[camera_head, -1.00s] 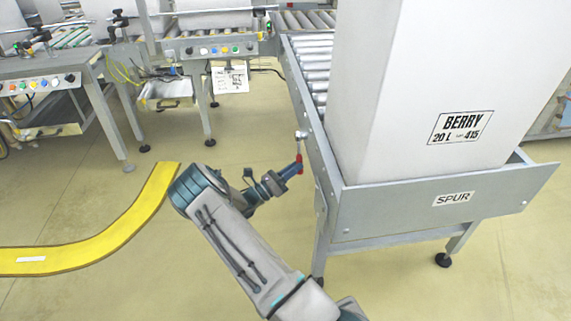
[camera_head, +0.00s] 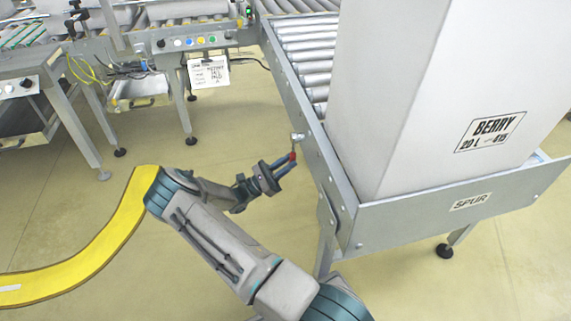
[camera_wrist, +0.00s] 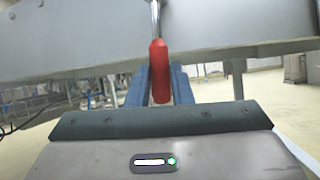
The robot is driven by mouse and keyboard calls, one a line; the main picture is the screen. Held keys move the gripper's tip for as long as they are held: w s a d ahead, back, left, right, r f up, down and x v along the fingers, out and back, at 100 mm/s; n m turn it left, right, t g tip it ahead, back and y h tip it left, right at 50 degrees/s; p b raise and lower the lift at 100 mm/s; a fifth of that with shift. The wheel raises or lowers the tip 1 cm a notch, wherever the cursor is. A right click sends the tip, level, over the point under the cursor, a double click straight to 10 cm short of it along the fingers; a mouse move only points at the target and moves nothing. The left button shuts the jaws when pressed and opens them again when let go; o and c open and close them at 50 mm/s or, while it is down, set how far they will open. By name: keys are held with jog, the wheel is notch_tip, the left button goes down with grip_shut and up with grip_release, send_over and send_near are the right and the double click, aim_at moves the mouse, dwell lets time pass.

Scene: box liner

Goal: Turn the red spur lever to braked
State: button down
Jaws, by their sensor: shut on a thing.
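The red spur lever (camera_head: 292,156) is on the left side of the spur conveyor (camera_head: 350,215). In the wrist view its red handle (camera_wrist: 159,72) hangs down from a metal rod that runs up to the grey side rail (camera_wrist: 70,45). My gripper (camera_head: 284,165) is at the lever's handle. In the wrist view its two blue fingers (camera_wrist: 160,85) stand on either side of the handle and are shut on it. The lever's pivot shows as a small metal knob (camera_head: 298,137) on the rail. No position marking can be read.
A tall white BERRY 20 L box (camera_head: 420,100) stands on the spur rollers, behind the end plate labelled SPUR. A control panel with buttons (camera_head: 190,42) and a hanging sheet (camera_head: 208,74) are at the back. The floor around my arm is open.

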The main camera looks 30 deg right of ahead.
dwell(0.3)
jog(key=c, duration=1.3)
grip_release()
jog(key=shift+a, duration=0.1)
jog(key=p+v, duration=0.2)
jog(key=v, duration=1.1)
jog(key=shift+a+f, duration=0.25)
jog(key=shift+a, duration=0.05)
jog(key=shift+w+r, duration=0.1)
jog(key=shift+r, duration=0.05)
